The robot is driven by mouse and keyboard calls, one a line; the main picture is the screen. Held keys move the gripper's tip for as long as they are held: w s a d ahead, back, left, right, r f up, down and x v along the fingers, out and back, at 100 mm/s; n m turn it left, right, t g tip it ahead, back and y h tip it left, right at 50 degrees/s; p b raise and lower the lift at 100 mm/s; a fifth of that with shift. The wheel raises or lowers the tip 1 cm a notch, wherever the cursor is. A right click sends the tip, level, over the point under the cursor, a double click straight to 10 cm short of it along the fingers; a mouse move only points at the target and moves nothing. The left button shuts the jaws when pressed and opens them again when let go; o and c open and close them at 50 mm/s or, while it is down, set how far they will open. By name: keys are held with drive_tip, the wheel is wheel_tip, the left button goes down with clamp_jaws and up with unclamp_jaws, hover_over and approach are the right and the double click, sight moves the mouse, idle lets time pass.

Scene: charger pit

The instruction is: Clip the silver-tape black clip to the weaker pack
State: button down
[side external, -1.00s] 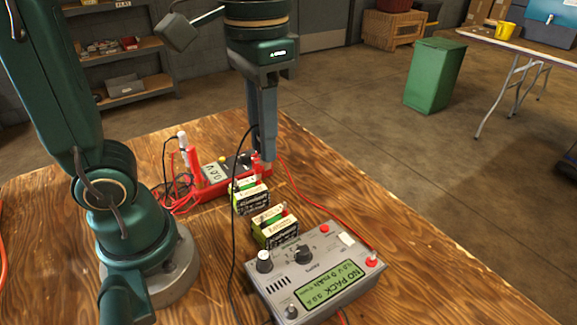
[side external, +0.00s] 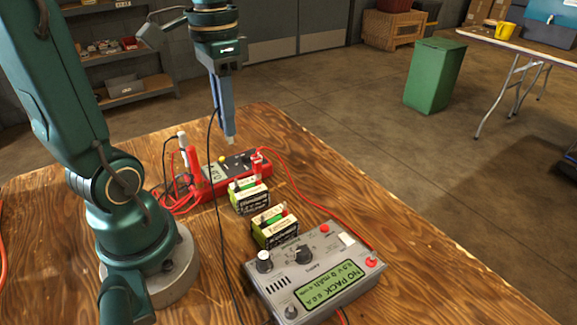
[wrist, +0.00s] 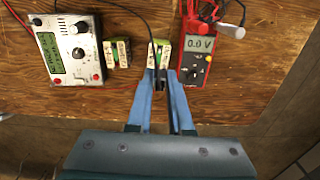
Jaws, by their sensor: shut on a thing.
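My gripper (side external: 229,138) is shut on a black clip with a black cable, which also shows between the fingers in the wrist view (wrist: 161,78). A pale tip shows at the fingers; I cannot tell if it is silver tape. The clip is above the table, behind and left of the far pack (side external: 249,197), apart from it in the side view. The near pack (side external: 274,228) stands beside the charger. Both packs are boxy, with black, white and green. A red clip (side external: 257,163) with a red cable stands at the far pack's back end. I cannot tell which pack is weaker.
The grey charger (side external: 315,275) reads NO PACK. The red multimeter (wrist: 196,60) reads 0.0 V beside the far pack. The table's right side is clear.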

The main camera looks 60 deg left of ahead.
drive_tip(key=shift+f, duration=1.15)
drive_tip(key=shift+f, duration=3.5)
drive_tip(key=shift+f, duration=0.2)
drive_tip(key=c, duration=0.7)
unclamp_jaws()
drive_tip(key=shift+c, duration=0.2)
drive_tip(key=shift+o, duration=1)
